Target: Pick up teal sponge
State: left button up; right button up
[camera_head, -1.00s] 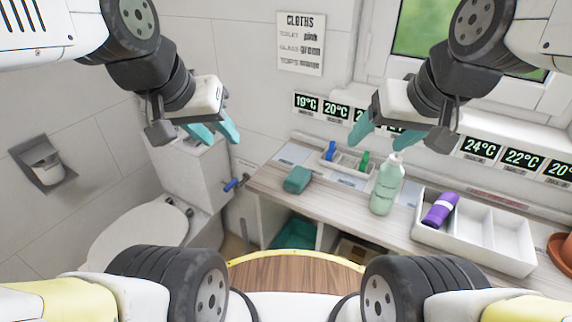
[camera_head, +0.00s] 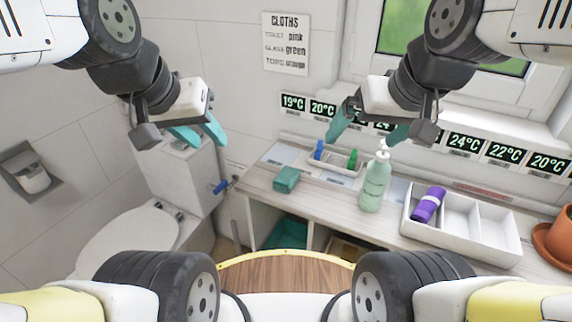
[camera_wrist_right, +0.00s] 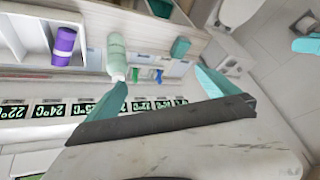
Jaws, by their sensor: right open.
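The teal sponge (camera_head: 286,179) is a small block lying on the left part of the wooden counter. In the right wrist view the sponge (camera_wrist_right: 180,47) lies beyond the fingers, toward the counter's edge. My right gripper (camera_head: 364,140) is open and empty, in the air above the counter, to the right of and higher than the sponge. Its teal fingers are spread wide in the right wrist view (camera_wrist_right: 160,82). My left gripper (camera_head: 209,142) is in the air to the left, near the toilet tank, with its teal fingers apart and nothing between them.
A pale green pump bottle (camera_head: 375,183) stands right of the sponge. Behind is a small tray (camera_head: 345,169) with blue and green items. A white divided box (camera_head: 482,228) holds a purple roll (camera_head: 428,204). A terracotta pot (camera_head: 556,240) is far right. The toilet (camera_head: 130,245) is left.

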jog(key=w+a+f+n+g+h, duration=0.1)
jog(key=w+a+f+n+g, duration=0.15)
jog(key=w, duration=0.25)
jog(key=w+a+f+n+g, duration=0.1)
jog(key=w+a+f+n, duration=0.15)
jog(key=w, duration=0.25)
jog(key=n+g+h, duration=0.1)
jog(key=n+g, duration=0.2)
jog(key=n, duration=0.4)
send_over(287, 174)
jog(key=shift+t, duration=0.25)
jog(key=f, duration=1.2)
jog(key=shift+s+f, duration=0.3)
jog(key=shift+s, duration=0.1)
jog(key=f, duration=0.8)
jog(key=shift+w, duration=0.35)
jog(key=shift+r, duration=0.1)
jog(key=c, duration=1.4)
jog(key=shift+o, duration=0.2)
